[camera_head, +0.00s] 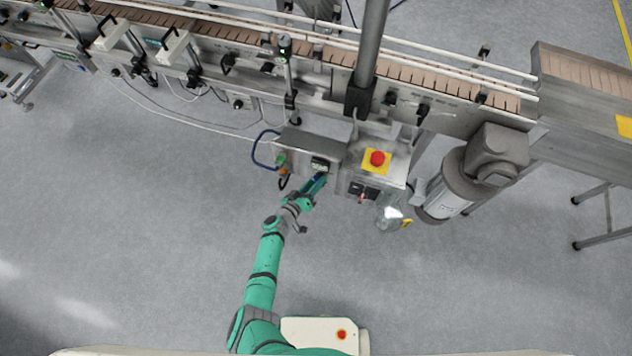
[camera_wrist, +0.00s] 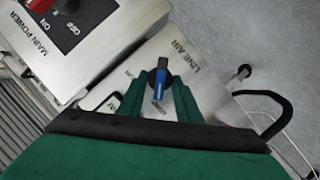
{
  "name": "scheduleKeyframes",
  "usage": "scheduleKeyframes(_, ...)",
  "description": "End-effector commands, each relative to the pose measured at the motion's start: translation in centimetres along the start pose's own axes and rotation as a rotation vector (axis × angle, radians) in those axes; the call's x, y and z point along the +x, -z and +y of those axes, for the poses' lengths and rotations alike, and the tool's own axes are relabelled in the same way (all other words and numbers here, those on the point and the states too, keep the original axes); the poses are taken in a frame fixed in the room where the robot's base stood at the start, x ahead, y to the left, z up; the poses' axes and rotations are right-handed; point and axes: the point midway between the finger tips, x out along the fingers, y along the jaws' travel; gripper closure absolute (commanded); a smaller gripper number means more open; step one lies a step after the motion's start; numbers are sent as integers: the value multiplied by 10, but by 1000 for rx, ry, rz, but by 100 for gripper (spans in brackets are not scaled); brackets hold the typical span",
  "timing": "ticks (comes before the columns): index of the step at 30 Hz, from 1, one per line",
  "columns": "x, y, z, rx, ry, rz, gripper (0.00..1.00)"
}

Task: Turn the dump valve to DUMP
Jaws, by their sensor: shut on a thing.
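In the wrist view, a small valve lever with a blue handle (camera_wrist: 159,88) and a dark pivot stands on a metal panel (camera_wrist: 205,62) beside the printed words LINE AIR. My gripper (camera_wrist: 158,97) has its green fingers on either side of the blue handle and is shut on it. The handle points down the picture, towards my palm. No DUMP lettering is readable; my fingers cover part of the panel. In the head view, my gripper (camera_head: 316,184) is at the front of the grey control box (camera_head: 318,146), and the lever is too small to make out.
A MAIN POWER switch box (camera_wrist: 85,48) with a red handle sits close at the left in the wrist view. A dark hose (camera_wrist: 275,100) curves at the right. In the head view, a red emergency stop (camera_head: 377,158) is just right, and the conveyor (camera_head: 440,75) runs behind. Open floor lies in front.

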Motion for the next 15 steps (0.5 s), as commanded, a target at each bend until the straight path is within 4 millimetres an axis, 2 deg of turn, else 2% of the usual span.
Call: scheduleKeyframes(15,-1,-2,-3,-75,-28,-3,91)
